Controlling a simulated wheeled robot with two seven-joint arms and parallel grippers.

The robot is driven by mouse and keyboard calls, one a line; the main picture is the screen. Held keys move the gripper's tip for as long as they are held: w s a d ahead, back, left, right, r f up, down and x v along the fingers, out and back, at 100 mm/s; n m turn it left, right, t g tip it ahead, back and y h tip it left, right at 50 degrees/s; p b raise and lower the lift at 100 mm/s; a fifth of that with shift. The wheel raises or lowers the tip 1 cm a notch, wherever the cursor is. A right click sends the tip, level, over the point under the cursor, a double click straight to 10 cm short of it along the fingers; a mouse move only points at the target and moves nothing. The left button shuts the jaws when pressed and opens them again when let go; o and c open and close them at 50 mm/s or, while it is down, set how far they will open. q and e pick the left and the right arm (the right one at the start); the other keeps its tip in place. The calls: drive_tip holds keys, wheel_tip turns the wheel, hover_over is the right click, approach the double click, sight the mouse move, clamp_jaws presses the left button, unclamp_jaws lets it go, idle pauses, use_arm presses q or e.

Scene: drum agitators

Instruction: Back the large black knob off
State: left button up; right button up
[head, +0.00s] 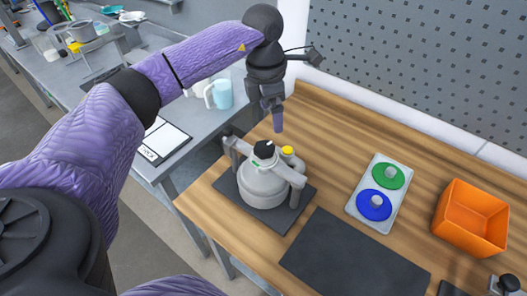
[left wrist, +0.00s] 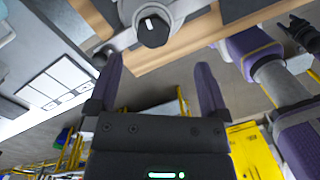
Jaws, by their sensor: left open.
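The large black knob (head: 264,149) with a white mark sits on top of a grey, round-bodied vessel (head: 262,187) on a dark mat. It also shows in the left wrist view (left wrist: 154,30), beyond the fingertips at the top of the picture. My left gripper (head: 273,118) points down above the knob, apart from it. In the left wrist view my left gripper (left wrist: 155,72) has its two purple fingers wide apart with nothing between them.
A yellow button (head: 287,150) stands beside the knob, and the vessel's bracket arms flank it. To the right are a tray (head: 356,213) with green and blue discs and an orange bin (head: 472,217). A dark flat mat (head: 352,262) lies empty in front. A perforated wall closes the back.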

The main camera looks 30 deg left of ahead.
sight(264, 148)
use_arm(q)
drive_tip(key=shift+s+a+f+y, duration=0.25)
drive_tip(key=shift+a+f, duration=0.05)
drive_tip(key=shift+f, duration=0.15)
drive_tip(key=shift+s+a+f+y, duration=0.25)
drive_tip(key=shift+a+f, duration=0.05)
drive_tip(key=shift+f, duration=0.15)
wheel_tip(264, 148, down, 7)
drive_tip(key=shift+f, duration=0.65)
drive_tip(key=c, duration=1.2)
drive_tip(key=shift+n+p, duration=0.4)
drive_tip(key=shift+n, duration=0.4)
drive_tip(key=n+p, duration=0.1)
drive_tip(key=n, duration=0.3)
drive_tip(key=shift+d, duration=0.1)
drive_tip(key=n+p, duration=0.1)
drive_tip(key=n, duration=0.2)
drive_tip(key=shift+n+p, duration=0.3)
drive_tip(key=shift+n, duration=0.1)
drive_tip(key=shift+n+p, duration=0.5)
drive_tip(key=shift+n, duration=1)
drive_tip(key=shift+d, duration=0.1)
